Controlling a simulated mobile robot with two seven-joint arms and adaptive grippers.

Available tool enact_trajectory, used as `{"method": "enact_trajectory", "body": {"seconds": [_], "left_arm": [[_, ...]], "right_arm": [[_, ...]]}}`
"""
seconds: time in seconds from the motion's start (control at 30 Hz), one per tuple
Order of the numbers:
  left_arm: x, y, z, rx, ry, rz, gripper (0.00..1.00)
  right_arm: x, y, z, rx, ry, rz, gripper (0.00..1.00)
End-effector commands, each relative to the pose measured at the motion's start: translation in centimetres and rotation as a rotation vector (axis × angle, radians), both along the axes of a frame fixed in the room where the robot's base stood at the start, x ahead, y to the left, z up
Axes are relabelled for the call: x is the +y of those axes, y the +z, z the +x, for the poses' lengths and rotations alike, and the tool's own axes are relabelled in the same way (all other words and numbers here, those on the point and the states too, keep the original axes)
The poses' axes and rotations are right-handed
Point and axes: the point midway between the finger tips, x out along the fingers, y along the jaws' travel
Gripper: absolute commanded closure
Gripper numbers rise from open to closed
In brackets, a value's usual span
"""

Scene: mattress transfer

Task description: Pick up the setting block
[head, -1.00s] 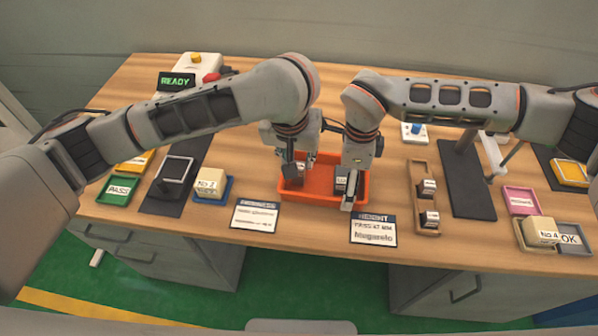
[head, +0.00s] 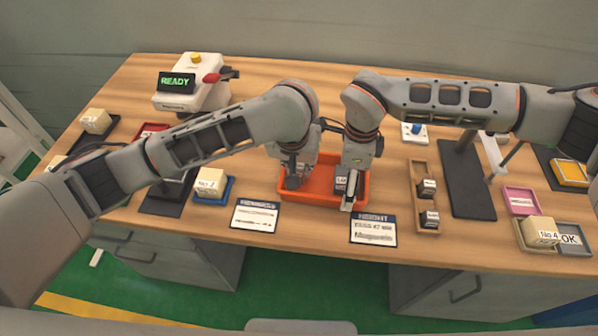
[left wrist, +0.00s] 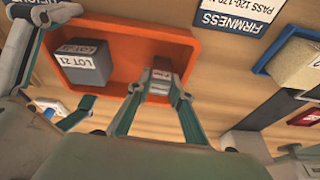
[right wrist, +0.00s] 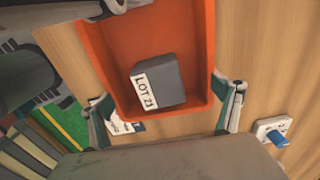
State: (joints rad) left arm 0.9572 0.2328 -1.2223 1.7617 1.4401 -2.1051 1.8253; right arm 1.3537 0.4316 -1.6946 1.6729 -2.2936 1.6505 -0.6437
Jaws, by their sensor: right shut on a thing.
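A small block with a light label (left wrist: 160,88) stands in the orange tray (left wrist: 120,35), between the fingertips of my left gripper (left wrist: 159,98). In the head view this gripper (head: 293,180) reaches down into the tray's left end and hides that block. Its fingers look apart around the block, with no clear contact. A dark grey block labelled LOT 21 (right wrist: 158,82) sits at the tray's other end; it also shows in the left wrist view (left wrist: 82,65).
Two cards (head: 255,215) (head: 373,229) lie before the tray. A pale block on a blue tray (head: 211,183) stands to the left. A wooden rack (head: 422,170) with small blocks and a dark stand (head: 465,180) are to the right. A READY device (head: 190,92) is at the back left.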

Motion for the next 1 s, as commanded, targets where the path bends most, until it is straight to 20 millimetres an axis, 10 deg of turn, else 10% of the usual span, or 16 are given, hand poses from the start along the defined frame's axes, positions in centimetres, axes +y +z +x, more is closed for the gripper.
{"method": "enact_trajectory", "body": {"seconds": [0.37,1.0], "left_arm": [[0.0,0.7,0.1,-0.004,0.0,-0.002,1.0],[0.0,9.7,0.1,-0.004,-0.001,0.0,1.0]], "right_arm": [[0.0,0.0,0.0,0.0,-0.001,-0.001,0.35],[0.0,0.0,0.0,0.0,-0.001,-0.001,0.35]]}}
